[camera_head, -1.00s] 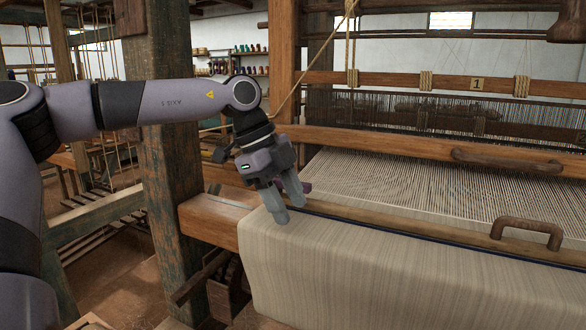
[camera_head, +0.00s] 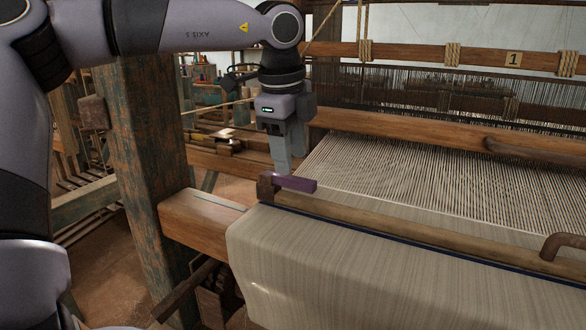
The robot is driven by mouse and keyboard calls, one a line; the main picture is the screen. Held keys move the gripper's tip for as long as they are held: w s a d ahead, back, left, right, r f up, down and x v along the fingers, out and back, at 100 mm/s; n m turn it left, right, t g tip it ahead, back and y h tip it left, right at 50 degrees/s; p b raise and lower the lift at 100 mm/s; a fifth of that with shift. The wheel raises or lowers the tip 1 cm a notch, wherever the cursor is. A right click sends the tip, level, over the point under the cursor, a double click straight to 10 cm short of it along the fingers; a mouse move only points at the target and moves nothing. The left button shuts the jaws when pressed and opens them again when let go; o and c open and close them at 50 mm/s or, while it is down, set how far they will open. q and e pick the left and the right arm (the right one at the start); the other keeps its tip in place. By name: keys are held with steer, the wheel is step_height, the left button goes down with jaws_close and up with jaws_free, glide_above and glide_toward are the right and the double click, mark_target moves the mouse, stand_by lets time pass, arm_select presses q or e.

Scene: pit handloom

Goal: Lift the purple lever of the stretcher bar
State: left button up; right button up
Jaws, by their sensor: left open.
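The purple lever (camera_head: 296,183) sits at the left end of the stretcher bar (camera_head: 400,230), by a brown wooden block. The bar is a long wooden rod lying across the front of the cloth (camera_head: 380,275). My left gripper (camera_head: 284,162) points down just above and behind the lever, with its fingers seen nearly edge-on. It is open, and a small gap seems to show between the fingertips and the lever. No part of the lever is between the fingers as far as I can see. My right gripper is not in view.
A thick worn wooden post (camera_head: 150,165) stands left of the cloth. A wooden beam (camera_head: 200,220) runs from it to the cloth. A brown handle (camera_head: 562,245) rises at the right edge. Warp threads (camera_head: 400,175) stretch behind the bar.

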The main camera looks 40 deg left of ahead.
mark_target(293, 178)
arm_select(q)
steer(key=shift+w+a+f, duration=0.1)
steer(key=shift+w+f, duration=0.15)
steer(key=shift+f, duration=0.85)
steer(key=shift+w+a+f, duration=0.1)
steer(key=shift+w+f, duration=0.1)
steer(key=shift+f, duration=0.85)
jaws_close()
